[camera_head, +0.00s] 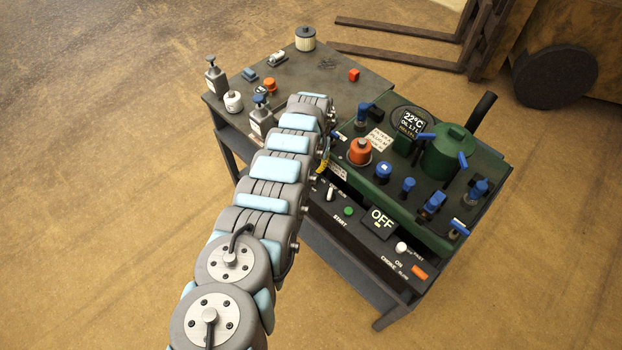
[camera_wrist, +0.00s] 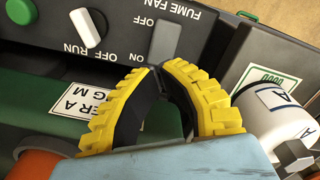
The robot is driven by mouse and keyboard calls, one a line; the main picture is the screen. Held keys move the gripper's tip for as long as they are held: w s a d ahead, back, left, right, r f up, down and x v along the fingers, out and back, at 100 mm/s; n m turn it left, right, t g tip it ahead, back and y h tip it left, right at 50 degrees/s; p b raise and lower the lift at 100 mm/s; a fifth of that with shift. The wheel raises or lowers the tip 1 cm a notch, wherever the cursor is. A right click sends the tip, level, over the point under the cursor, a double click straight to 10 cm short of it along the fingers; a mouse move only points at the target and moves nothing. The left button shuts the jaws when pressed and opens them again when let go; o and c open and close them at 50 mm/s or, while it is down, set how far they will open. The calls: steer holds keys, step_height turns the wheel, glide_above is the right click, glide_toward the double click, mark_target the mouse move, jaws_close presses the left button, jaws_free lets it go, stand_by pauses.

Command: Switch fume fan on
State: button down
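The fume fan switch is a grey rocker (camera_wrist: 165,40) on the dark control panel (camera_wrist: 215,50) in the wrist view, beside its OFF and ON lettering and below the upside-down FUME FAN label. Its position, on or off, is not clear. My gripper (camera_wrist: 156,69) has yellow ribbed fingers that curve together, with the tips meeting just below the rocker in the picture. Nothing shows between the tips. I cannot tell whether they touch the switch. In the head view my arm hides most of the gripper, with only a bit of yellow (camera_head: 321,165) showing, and the switch is not discernible.
Beside the switch are a white knob (camera_wrist: 88,27) and a green button (camera_wrist: 21,10). A green machine (camera_head: 400,190) with blue fittings and an orange knob (camera_head: 361,151) stands behind the panel. Bottles and small parts lie on the grey bench (camera_head: 320,80).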

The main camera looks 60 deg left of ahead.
mark_target(315, 175)
steer(key=shift+f+b, duration=1.85)
steer(key=shift+f, duration=0.25)
stand_by(1.6)
steer(key=shift+r, duration=0.15)
steer(key=shift+r+p, duration=3.45)
steer(key=shift+p, duration=0.25)
